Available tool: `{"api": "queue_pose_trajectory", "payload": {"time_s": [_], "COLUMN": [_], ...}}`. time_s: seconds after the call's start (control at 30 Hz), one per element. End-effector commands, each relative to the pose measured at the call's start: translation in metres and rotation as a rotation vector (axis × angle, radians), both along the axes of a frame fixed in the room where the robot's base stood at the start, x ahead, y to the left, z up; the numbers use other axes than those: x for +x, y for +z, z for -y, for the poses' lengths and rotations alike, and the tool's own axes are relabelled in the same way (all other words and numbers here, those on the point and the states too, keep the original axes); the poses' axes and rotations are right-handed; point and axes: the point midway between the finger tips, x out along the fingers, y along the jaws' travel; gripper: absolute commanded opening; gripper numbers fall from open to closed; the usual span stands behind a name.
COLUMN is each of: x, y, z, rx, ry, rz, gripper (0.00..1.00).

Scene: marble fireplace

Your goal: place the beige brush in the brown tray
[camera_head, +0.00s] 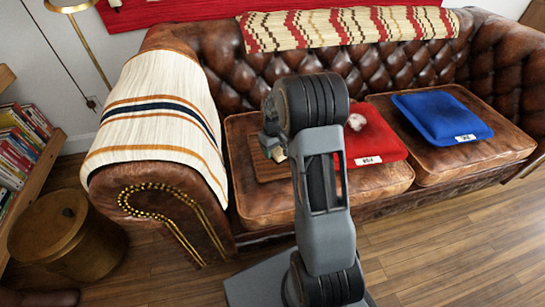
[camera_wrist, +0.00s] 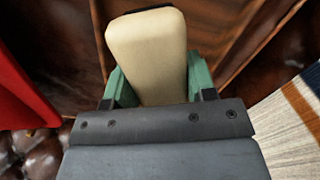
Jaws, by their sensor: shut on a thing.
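The beige brush (camera_wrist: 148,50) fills the upper middle of the wrist view, between the green fingers of my gripper (camera_wrist: 157,82). My gripper is shut on it. In the head view only a small pale bit of the brush (camera_head: 280,155) shows, as my arm hides the rest. The brown tray (camera_head: 266,168) lies on the left seat of the sofa, partly hidden behind my arm. In the wrist view, the tray's wooden surface (camera_wrist: 222,28) shows behind the brush. My gripper is over the tray; I cannot tell whether the brush touches it.
A red cushion (camera_head: 375,140) with a whitish thing (camera_head: 356,121) on it lies right of the tray. A blue cushion (camera_head: 441,117) is on the right seat. A striped blanket (camera_head: 160,115) covers the left armrest. A round wooden stool (camera_head: 65,235) stands left.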

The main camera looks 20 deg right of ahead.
Motion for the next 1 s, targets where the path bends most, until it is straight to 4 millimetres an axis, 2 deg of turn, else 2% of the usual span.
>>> {"api": "queue_pose_trajectory", "payload": {"time_s": [0.27, 0.67, 0.7, 0.93, 1.0], "x": [0.003, 0.003, 0.003, 0.003, 0.003], "y": [-0.036, -0.039, -0.039, -0.039, -0.039], "z": [-0.003, -0.003, -0.003, -0.003, -0.003], "rx": [0.001, 0.000, 0.000, 0.000, 0.000], "ry": [0.000, 0.000, 0.000, 0.000, 0.000], "rz": [-0.002, -0.001, -0.001, -0.001, -0.001], "gripper": [0.29, 0.29, 0.53, 0.75, 0.76]}}
